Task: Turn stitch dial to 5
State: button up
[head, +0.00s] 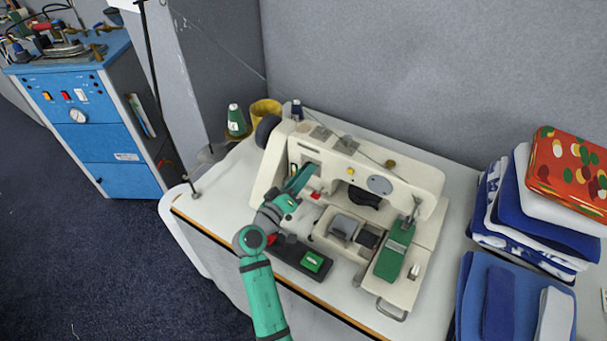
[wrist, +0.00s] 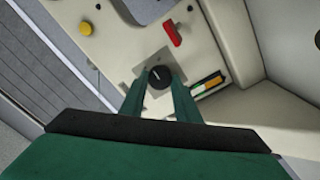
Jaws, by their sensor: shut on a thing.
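The cream sewing machine (head: 410,178) stands on the table. In the wrist view, the stitch dial (wrist: 159,77) is a small round black knob with a light pointer mark, set on the machine's cream face. My gripper (wrist: 160,88) is shut on the dial, one green finger on each side of it. The mark on the dial points toward the upper left in that view. No numbers around the dial can be read. In the head view my gripper (head: 298,180) reaches the machine's left part and hides the dial.
A red lever (wrist: 173,33) and a yellow button (wrist: 86,28) sit near the dial. Folded fabrics (head: 520,225) are at the right. A dark pedal box with a green button (head: 312,261) lies in front.

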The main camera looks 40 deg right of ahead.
jog(key=m, duration=0.5)
jog(key=shift+r, duration=0.1)
jog(key=shift+m, duration=0.3)
dwell(0.4)
jog(key=o, duration=1)
jog(key=shift+o, duration=0.2)
jog(key=v, duration=1)
jog(key=shift+a, duration=0.4)
